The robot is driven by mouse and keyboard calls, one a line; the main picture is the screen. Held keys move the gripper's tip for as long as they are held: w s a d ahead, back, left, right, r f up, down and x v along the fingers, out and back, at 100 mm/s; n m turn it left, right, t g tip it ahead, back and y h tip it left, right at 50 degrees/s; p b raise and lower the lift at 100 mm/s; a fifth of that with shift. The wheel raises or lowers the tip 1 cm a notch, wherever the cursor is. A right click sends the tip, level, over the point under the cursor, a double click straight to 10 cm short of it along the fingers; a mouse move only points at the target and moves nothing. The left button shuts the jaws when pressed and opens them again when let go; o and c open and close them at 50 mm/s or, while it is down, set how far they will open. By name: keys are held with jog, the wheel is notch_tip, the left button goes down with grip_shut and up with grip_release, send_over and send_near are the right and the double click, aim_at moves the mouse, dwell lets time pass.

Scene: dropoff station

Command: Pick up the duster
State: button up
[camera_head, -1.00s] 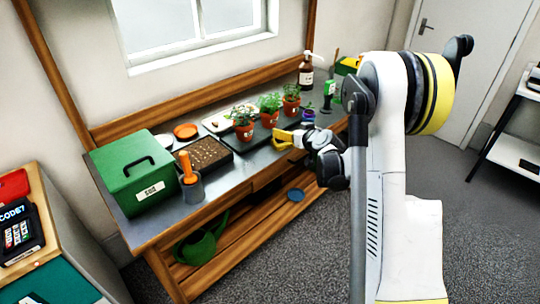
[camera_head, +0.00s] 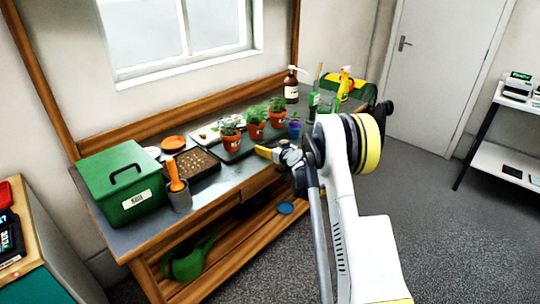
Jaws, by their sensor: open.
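I cannot pick out a duster for certain. A thin upright stick (camera_head: 318,78) stands among the bottles at the far right of the bench, too small to identify. The fingertips are small in the picture.
A green box (camera_head: 122,186), a grey cup (camera_head: 180,200) with an orange-handled tool and a seed tray (camera_head: 196,166) stand on the left. A brown pump bottle (camera_head: 291,90) and yellow spray bottle (camera_head: 345,84) stand at the back right. A watering can (camera_head: 190,262) sits below.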

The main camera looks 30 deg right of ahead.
aim_at(270, 144)
jog(key=shift+w+f, duration=0.1)
jog(key=shift+w, duration=0.4)
jog(key=shift+c, duration=0.3)
jog(key=c, duration=1.3)
jog(key=shift+r, duration=0.35)
notch_tip(270, 144, up, 4)
jog(key=shift+f+p, duration=0.1)
jog(key=shift+p, duration=1.05)
jog(key=s+d+r+p, duration=0.3)
jog(key=s+d+r, duration=0.3)
jog(key=s+d, duration=0.2)
jog(key=shift+s+r+p, duration=0.3)
jog(key=shift+p, duration=0.1)
